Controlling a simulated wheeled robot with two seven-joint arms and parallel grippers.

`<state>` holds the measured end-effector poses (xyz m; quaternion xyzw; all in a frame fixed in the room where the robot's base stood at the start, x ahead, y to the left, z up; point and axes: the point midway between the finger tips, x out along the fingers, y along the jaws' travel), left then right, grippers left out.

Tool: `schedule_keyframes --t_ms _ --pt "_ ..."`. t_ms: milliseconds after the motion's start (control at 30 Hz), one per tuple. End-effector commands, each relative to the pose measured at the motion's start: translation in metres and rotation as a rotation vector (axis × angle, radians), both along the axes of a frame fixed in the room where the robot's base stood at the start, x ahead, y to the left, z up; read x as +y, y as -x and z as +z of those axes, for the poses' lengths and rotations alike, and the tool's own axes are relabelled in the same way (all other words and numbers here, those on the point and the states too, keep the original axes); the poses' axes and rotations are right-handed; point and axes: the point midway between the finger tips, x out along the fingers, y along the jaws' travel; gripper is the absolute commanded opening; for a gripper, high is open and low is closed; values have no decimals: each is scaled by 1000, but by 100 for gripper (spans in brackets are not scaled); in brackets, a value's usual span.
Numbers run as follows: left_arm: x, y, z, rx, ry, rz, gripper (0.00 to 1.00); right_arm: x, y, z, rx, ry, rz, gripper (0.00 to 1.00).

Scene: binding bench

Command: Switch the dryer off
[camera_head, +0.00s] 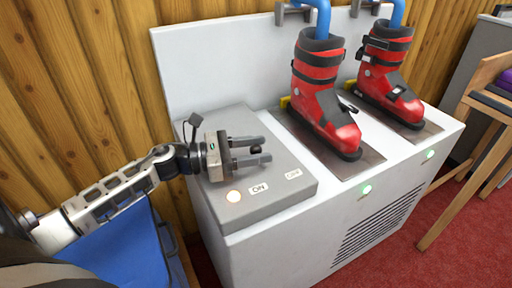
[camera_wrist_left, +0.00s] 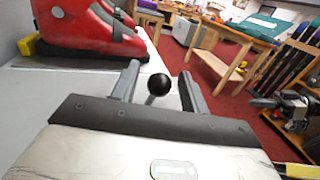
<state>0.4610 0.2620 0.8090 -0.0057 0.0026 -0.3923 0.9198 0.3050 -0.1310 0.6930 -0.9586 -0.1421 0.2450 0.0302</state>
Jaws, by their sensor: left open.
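The boot dryer (camera_head: 370,195) is a white cabinet with a raised grey control box (camera_head: 285,207) at its left end. In the left wrist view the knob (camera_wrist_left: 159,84) stands between the two spread fingers, seemingly not gripped. The lever's base is hidden. My right gripper is not in view.
Two red ski boots (camera_head: 322,95) stand on the dryer's metal plates, with blue hoses (camera_head: 322,15) above. Green lamps (camera_head: 366,190) glow on the front. A wooden wall is behind, a blue surface (camera_head: 125,250) at lower left, and a wooden table (camera_head: 480,110) at right.

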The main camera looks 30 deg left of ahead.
Motion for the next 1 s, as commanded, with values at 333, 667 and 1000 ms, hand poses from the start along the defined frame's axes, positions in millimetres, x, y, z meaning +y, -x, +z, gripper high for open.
schedule_keyframes --t_ms 333,667,1000 --pt "-2 -2 0 1 1 1 37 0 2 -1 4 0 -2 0" --pt "-2 -2 1 6 -3 0 0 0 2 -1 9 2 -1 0" --pt "-3 -11 12 122 -77 6 0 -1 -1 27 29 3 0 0"
